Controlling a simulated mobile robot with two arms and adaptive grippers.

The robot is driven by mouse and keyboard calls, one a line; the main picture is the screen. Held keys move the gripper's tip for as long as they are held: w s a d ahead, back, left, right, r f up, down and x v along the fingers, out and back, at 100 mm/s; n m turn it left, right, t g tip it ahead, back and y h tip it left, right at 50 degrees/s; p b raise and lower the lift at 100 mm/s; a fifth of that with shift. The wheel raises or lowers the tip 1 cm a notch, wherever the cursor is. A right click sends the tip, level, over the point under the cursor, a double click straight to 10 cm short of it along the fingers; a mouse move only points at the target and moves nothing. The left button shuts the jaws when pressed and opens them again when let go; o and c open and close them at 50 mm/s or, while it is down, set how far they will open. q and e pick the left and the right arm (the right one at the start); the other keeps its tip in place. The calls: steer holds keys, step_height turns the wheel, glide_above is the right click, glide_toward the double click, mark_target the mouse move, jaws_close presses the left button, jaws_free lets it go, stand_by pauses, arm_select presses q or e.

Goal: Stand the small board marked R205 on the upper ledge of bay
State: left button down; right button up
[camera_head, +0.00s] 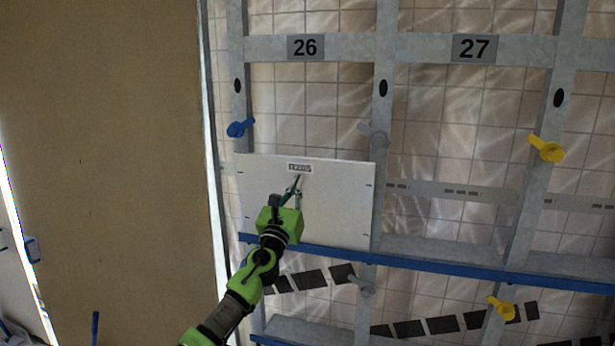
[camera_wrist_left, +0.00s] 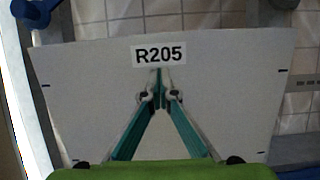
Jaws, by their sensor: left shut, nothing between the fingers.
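The small white board marked R205 (camera_head: 335,205) stands in bay 26, with its lower edge at the blue-edged upper ledge (camera_head: 440,264). It leans back slightly between the bay's uprights. Its label also shows in the left wrist view (camera_wrist_left: 160,55), near the board's top edge. My left gripper (camera_head: 298,180) is in front of the board's face, just below the label. In the left wrist view its fingertips (camera_wrist_left: 159,78) meet with nothing between them. Whether they touch the board I cannot tell. My right gripper is not in view.
A blue clip (camera_head: 240,128) and a grey clip (camera_head: 374,135) sit on the uprights above the board. Yellow clips (camera_head: 546,149) are on the far right upright. Bay 27, under its number plate (camera_head: 474,48), is empty. A large brown panel (camera_head: 110,170) stands at left.

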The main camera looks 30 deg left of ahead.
arm_select(q)
steer(key=shift+w+a+f+b, duration=0.1)
steer(key=shift+w+a+b, duration=0.1)
steer(key=shift+w+b, duration=0.45)
steer(key=shift+w+a+b, duration=0.15)
steer(key=shift+w+b, duration=0.3)
steer(key=shift+w, duration=0.3)
steer(key=shift+s, duration=0.1)
steer(key=s+d+p, duration=0.2)
steer(key=s+p, duration=0.4)
steer(key=s, duration=0.3)
steer(key=shift+s+d, duration=0.2)
steer(key=shift+s, duration=0.1)
stand_by(0.8)
stand_by(0.4)
